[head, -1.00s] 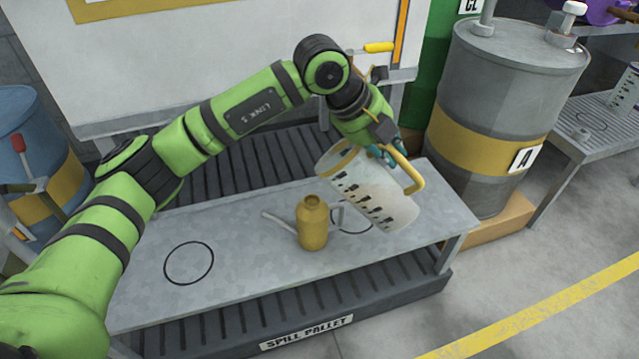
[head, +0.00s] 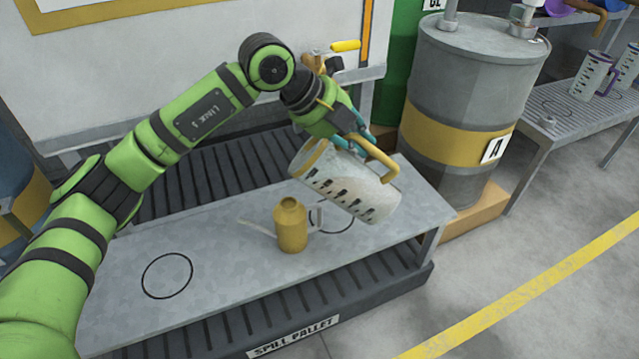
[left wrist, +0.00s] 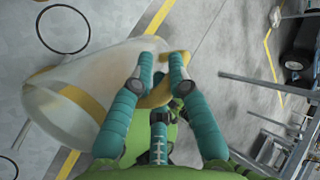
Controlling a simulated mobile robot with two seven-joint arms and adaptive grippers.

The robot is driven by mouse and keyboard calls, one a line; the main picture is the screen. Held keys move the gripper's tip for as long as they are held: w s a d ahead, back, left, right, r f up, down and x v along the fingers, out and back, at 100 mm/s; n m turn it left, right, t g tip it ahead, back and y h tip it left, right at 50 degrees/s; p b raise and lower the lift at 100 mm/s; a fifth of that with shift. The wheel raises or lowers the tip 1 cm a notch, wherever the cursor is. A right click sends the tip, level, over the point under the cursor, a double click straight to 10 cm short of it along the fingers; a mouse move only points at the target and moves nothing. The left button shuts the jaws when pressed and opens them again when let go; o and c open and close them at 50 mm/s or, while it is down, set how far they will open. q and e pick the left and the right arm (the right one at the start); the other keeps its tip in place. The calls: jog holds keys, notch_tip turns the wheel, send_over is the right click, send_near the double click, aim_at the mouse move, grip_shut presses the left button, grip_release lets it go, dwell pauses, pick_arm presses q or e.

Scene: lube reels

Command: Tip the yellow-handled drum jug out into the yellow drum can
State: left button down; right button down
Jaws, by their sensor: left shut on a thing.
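The drum jug (head: 345,183) is a pale, clear measuring jug with black marks, a yellow rim band and a yellow handle (head: 377,160). My left gripper (head: 350,143) is shut on that handle and holds the jug strongly tilted, rim toward the left, above the bench. In the left wrist view the teal fingers (left wrist: 160,75) close on the handle, with the jug (left wrist: 90,85) to the left. The yellow drum can (head: 291,226) stands upright on the bench, its spout pointing left. It is below and left of the jug's rim. My right gripper is not in view.
The grey bench (head: 220,265) has a black ring (head: 167,276) at left and another partly hidden behind the can. Drum A (head: 465,90) stands beyond the bench's right end. A rack at right holds a purple-handled jug (head: 592,78). A spill pallet (head: 400,285) lies below.

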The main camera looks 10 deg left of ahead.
aim_at(344, 138)
pick_arm(q)
jog(key=shift+r, duration=0.15)
jog(key=shift+a+r+h+b, duration=0.3)
jog(key=shift+a+r+h, duration=0.15)
jog(key=shift+a+h, duration=0.05)
jog(key=shift+r, duration=0.2)
jog(key=shift+a, duration=0.15)
dwell(0.8)
jog(key=shift+a+r+h+b, duration=0.35)
jog(key=shift+a+h, duration=0.05)
jog(key=shift+h, duration=0.2)
jog(key=shift+a+r, duration=0.1)
jog(key=shift+r, duration=0.2)
jog(key=shift+a, duration=0.1)
